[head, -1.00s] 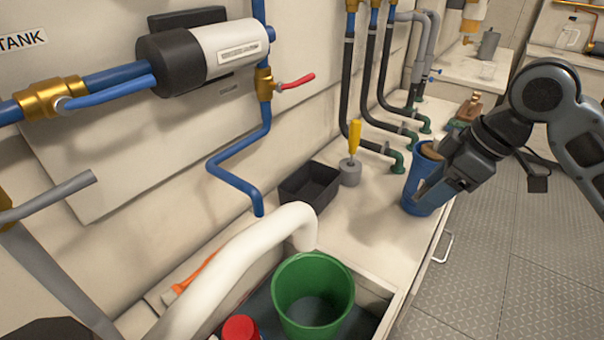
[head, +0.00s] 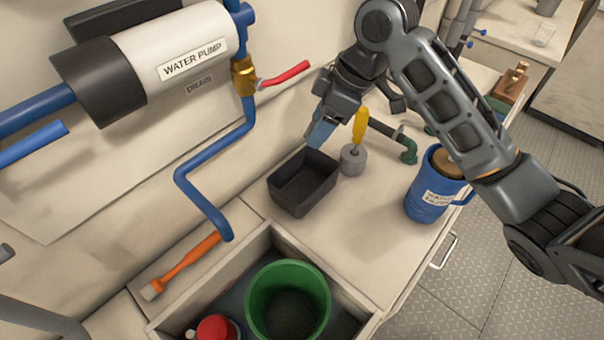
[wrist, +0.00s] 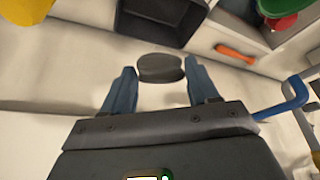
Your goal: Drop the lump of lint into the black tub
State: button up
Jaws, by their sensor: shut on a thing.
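The black tub (head: 302,184) stands open on the bench, empty as far as I can see. Part of it also shows at the top of the wrist view (wrist: 165,18). My gripper (head: 322,132) is just behind and above the tub's far rim, pointing down. In the wrist view, my gripper (wrist: 160,75) is shut on a dark grey rounded lump, the lump of lint (wrist: 160,68), held between its blue fingertips. The lump is beyond the tub's edge in the wrist view, not over its opening. In the head view the lump is hidden.
A yellow-handled tool in a grey holder (head: 352,160) stands right beside the tub. A blue jug (head: 430,190) is further right. A green bucket (head: 288,305) and red-lidded container (head: 215,330) sit in a recess in front. A blue pipe (head: 195,195) runs left.

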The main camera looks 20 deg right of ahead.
jog(key=shift+w+a+f, duration=0.1)
jog(key=shift+w+f, duration=0.05)
jog(key=shift+f, duration=0.05)
notch_tip(320, 180, down, 6)
jog(key=b, duration=0.5)
jog(key=shift+r, duration=0.15)
jog(key=o, duration=1.2)
jog(key=shift+c, duration=0.2)
jog(key=shift+r, duration=0.1)
jog(key=v, duration=0.7)
jog(key=shift+r, duration=0.35)
